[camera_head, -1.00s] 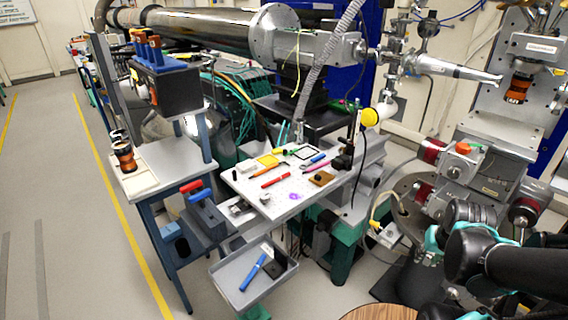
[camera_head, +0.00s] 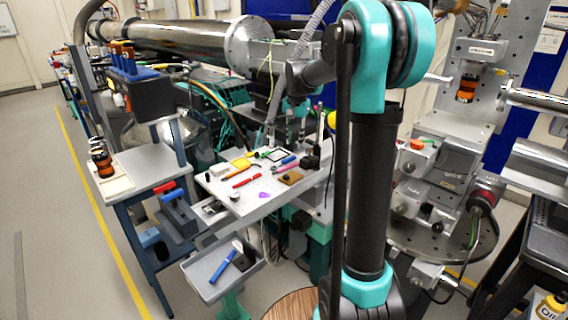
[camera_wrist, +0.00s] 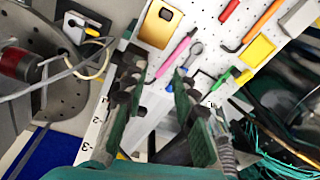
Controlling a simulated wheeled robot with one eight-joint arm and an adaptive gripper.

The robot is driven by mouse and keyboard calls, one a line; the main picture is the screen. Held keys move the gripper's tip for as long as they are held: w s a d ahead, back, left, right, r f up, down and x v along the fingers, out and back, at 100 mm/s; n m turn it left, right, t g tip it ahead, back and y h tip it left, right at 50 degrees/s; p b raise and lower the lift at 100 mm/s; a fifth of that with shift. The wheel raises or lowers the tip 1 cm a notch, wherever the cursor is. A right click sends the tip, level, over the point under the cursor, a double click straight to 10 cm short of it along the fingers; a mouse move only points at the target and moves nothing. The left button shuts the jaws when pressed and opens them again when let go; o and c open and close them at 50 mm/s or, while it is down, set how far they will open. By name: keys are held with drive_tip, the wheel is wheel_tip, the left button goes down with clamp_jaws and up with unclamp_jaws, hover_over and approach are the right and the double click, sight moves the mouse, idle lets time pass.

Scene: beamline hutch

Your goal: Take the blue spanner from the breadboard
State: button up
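The breadboard (camera_head: 222,189) is a white perforated plate with several small things on it. A short blue item (camera_head: 287,160) lies near its far right edge; its shape is too small to confirm as the spanner. In the wrist view a blue-grey spanner with a ringed end (camera_wrist: 194,50) lies on the breadboard (camera_wrist: 201,20), beside a pink pen (camera_wrist: 172,57). My gripper (camera_wrist: 160,72) is open and empty, its dark fingers apart over the edge of the breadboard. Part of the spanner's far end is hard to make out near the right finger.
A grey tray (camera_head: 205,283) holding another blue tool (camera_head: 223,261) is below the breadboard. The beam pipe (camera_head: 165,37) runs behind.

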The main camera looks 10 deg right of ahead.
drive_tip(key=w+a+r+m+g, duration=0.1)
drive_tip(key=w+r+m, duration=0.25)
drive_tip(key=w, duration=0.65)
hover_over(285, 160)
drive_tip(key=f, duration=0.7)
drive_tip(key=d+f, duration=0.1)
drive_tip(key=f, duration=0.3)
drive_tip(key=shift+w+f, duration=0.3)
drive_tip(key=shift+s+a+f, duration=0.1)
drive_tip(key=shift+a+f, duration=0.1)
drive_tip(key=shift+f, duration=1.15)
drive_tip(key=shift+s+a+f, duration=0.1)
drive_tip(key=shift+a+f, duration=0.1)
drive_tip(key=shift+f, duration=1.15)
clamp_jaws()
